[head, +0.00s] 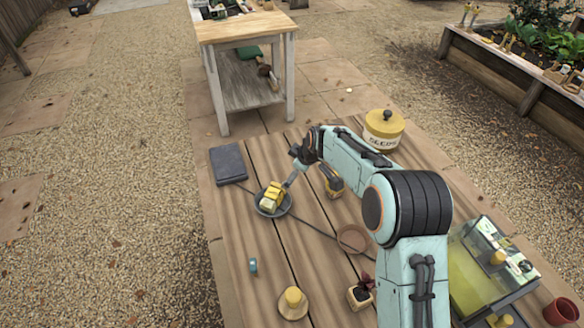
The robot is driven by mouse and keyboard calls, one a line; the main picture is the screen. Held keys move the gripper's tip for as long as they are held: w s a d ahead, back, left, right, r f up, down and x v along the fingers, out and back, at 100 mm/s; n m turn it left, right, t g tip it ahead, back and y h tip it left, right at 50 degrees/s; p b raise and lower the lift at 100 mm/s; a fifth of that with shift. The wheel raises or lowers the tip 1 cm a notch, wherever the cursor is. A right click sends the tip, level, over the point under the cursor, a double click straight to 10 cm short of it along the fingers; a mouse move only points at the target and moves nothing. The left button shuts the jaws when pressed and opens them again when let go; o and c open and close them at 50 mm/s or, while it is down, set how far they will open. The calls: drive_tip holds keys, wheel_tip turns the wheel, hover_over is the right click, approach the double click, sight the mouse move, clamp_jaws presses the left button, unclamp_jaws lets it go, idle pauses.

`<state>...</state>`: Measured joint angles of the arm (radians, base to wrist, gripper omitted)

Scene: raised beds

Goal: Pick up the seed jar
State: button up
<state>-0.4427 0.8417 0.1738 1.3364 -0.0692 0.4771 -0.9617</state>
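The seed jar (383,138) stands at the far right of the plank table, behind my arm. It is pale, marked "SEEDS", with a yellow lid and a dark knob, and looks upright. Its lower part is partly hidden by my arm. My gripper (296,166) is well to the left of the jar and apart from it, pointing down and left toward a dark round dish (285,210) with a yellow item (270,197) in it. The fingers are too small to show whether they are open or shut, or touch the yellow item.
A dark flat box (228,164) lies at the table's far left. A yellow-and-black item (332,182) is under my forearm. A brown saucer (353,239), a small potted plant (360,294) and a yellow-topped item (293,301) stand nearer. A glass-sided case (488,270) fills the right.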

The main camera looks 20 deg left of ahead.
drive_tip(key=g, duration=0.1)
hover_over(277, 197)
drive_tip(key=s+d, duration=0.1)
drive_tip(key=d, duration=0.2)
drive_tip(key=f, duration=0.5)
drive_tip(key=shift+s+a+f, duration=0.1)
drive_tip(key=shift+a+f, duration=0.15)
drive_tip(key=shift+f, duration=0.05)
drive_tip(key=shift+n, duration=0.3)
drive_tip(key=x, duration=0.6)
drive_tip(key=shift+s+a+f, duration=0.1)
drive_tip(key=shift+a+f, duration=0.05)
drive_tip(key=shift+f, duration=0.1)
drive_tip(key=c, duration=1)
